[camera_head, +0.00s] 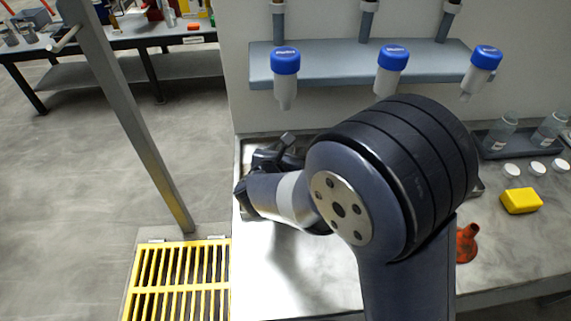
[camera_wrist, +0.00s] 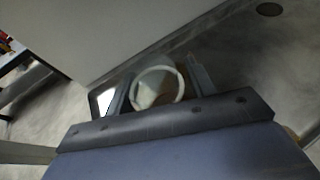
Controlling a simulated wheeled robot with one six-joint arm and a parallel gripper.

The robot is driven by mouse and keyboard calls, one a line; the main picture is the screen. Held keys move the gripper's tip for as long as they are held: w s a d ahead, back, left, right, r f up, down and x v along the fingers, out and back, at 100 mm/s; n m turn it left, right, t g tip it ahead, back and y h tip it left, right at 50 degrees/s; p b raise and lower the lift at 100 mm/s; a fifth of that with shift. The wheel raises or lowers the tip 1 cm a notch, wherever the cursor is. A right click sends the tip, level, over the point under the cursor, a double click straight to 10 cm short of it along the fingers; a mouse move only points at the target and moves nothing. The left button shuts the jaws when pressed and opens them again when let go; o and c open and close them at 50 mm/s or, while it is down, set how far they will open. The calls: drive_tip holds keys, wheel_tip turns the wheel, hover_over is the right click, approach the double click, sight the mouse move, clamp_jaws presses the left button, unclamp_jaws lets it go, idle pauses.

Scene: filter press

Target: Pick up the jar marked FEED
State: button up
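An open jar (camera_wrist: 137,95) with a pale round rim shows in the wrist view, between the two fingers of my gripper (camera_wrist: 158,88). The fingers stand apart with the rim filling most of the gap. I cannot tell whether they press on it. No marking on this jar is visible. In the head view my gripper (camera_head: 272,158) is over the left end of the bench, and my arm hides the jar there. Two clear jars (camera_head: 499,133) (camera_head: 549,130) with small labels stand in a dark tray at the right; their labels are too small to read.
White lids (camera_head: 537,168), a yellow block (camera_head: 521,200) and an orange funnel (camera_head: 466,245) lie at the right. A metal post (camera_head: 140,120) and yellow grating (camera_head: 180,280) are at the left.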

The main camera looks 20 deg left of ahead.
drive_tip(key=c, duration=0.7)
drive_tip(key=shift+s+r, duration=0.1)
drive_tip(key=shift+r, duration=0.1)
drive_tip(key=shift+s+d+r, duration=0.1)
drive_tip(key=shift+r, duration=0.4)
wheel_tip(320, 180, up, 6)
drive_tip(key=f, duration=0.1)
drive_tip(key=s+d+b, duration=0.1)
drive_tip(key=s+d, duration=0.2)
drive_tip(key=s, duration=0.2)
drive_tip(key=s+d+b, duration=0.1)
drive_tip(key=s+d, duration=0.2)
drive_tip(key=s, duration=0.3)
drive_tip(key=s+d+b, duration=0.1)
drive_tip(key=s+d, duration=0.2)
drive_tip(key=s, duration=0.3)
drive_tip(key=shift+d+r, duration=0.2)
drive_tip(key=shift+r, duration=0.15)
drive_tip(key=shift+s, duration=0.1)
